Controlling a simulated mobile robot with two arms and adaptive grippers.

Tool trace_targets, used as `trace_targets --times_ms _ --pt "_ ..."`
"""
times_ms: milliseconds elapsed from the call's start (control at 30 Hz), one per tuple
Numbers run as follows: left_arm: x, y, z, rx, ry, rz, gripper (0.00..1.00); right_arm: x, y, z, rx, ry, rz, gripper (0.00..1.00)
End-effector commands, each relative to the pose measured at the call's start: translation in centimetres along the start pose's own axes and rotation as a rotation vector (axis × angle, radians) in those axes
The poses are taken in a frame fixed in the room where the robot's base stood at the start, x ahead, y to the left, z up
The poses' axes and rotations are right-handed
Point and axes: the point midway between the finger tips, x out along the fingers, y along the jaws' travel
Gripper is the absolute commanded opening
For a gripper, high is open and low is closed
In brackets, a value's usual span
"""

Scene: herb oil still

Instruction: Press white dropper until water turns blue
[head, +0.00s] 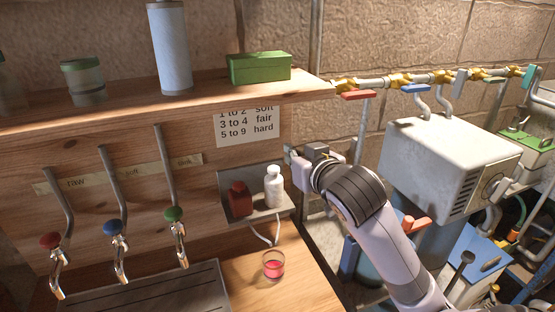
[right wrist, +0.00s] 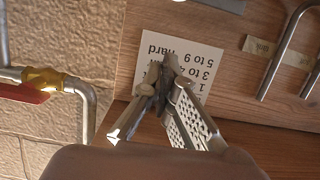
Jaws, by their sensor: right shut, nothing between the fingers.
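The white dropper (head: 274,187) stands upright on a small metal wall shelf (head: 262,212), right of a dark red bottle (head: 240,199). A thin bent tube hangs under the shelf. Below, a small glass (head: 273,265) holds pinkish-red liquid on the wooden counter. My right gripper (head: 290,154) is above and slightly right of the white dropper, apart from it. In the right wrist view its fingers (right wrist: 166,72) are shut and empty, in front of the hardness card (right wrist: 188,62). The dropper and glass do not show in that view. My left gripper is not in view.
Three taps with red (head: 50,241), blue (head: 112,227) and green (head: 173,214) knobs stand left over a grooved drain tray (head: 170,296). An upper shelf (head: 130,100) holds a green box (head: 259,67). Pipes and a white machine (head: 440,165) are at right.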

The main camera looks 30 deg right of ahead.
Motion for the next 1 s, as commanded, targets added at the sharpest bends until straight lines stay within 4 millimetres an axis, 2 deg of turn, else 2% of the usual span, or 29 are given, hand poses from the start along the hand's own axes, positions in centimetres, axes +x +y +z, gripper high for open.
trace_targets --times_ms 467,533,700,1000 --pt "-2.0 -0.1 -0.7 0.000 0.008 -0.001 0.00 9.4 0.0 0.2 0.000 -0.004 0.001 0.00" --pt "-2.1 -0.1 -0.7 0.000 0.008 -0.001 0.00 9.5 0.0 1.7 -0.001 -0.007 -0.001 0.00" --pt "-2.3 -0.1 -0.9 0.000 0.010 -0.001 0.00 9.9 0.0 3.4 -0.001 -0.003 0.000 0.00" --pt "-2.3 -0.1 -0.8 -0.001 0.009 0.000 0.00 10.0 0.0 4.0 -0.001 0.000 0.000 0.00"
